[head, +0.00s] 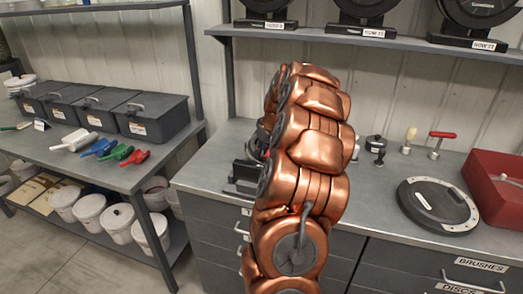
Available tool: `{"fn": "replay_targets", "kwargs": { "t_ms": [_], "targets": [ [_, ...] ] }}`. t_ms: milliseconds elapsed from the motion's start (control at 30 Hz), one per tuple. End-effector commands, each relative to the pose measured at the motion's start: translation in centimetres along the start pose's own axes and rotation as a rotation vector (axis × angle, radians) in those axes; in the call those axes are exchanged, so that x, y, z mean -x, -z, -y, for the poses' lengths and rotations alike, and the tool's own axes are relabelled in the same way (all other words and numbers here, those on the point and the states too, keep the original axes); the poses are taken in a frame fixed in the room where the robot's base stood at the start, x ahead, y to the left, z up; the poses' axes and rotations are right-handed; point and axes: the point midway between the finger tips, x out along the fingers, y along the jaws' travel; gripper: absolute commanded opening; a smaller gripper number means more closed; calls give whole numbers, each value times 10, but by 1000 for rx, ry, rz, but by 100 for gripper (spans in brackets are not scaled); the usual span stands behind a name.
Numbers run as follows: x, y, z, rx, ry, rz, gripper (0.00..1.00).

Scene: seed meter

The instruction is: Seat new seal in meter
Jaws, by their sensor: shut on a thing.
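My copper-coloured arm fills the middle of the head view and hides my gripper, so what the jaws hold does not show. A dark stand or fixture (243,179) is on the bench just left of my arm, partly covered by it. Dark round parts show behind it at the arm's edge, and I cannot tell what they belong to. A flat black disc with a pale rim (437,203) lies on the bench at the right; it may be a meter cover. I cannot make out a seal or its seat in the meter.
A red tray (489,208) stands at the right. Small tools, including a red T-handled one (440,143), stand along the bench's back. A shelf (345,40) with labelled round units hangs above. The left bench (150,176) holds lidded bins and coloured scoops, with buckets below.

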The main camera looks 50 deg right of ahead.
Motion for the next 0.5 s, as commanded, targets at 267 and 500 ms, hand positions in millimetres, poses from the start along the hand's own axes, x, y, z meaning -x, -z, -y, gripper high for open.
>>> {"fn": "replay_targets", "kwargs": {
  "t_ms": [267, 500],
  "targets": [
    [-4, -2, 0, 0, 0, -1, 0],
    [-7, -3, 0, 0, 0, 0, 0]
  ]
}}
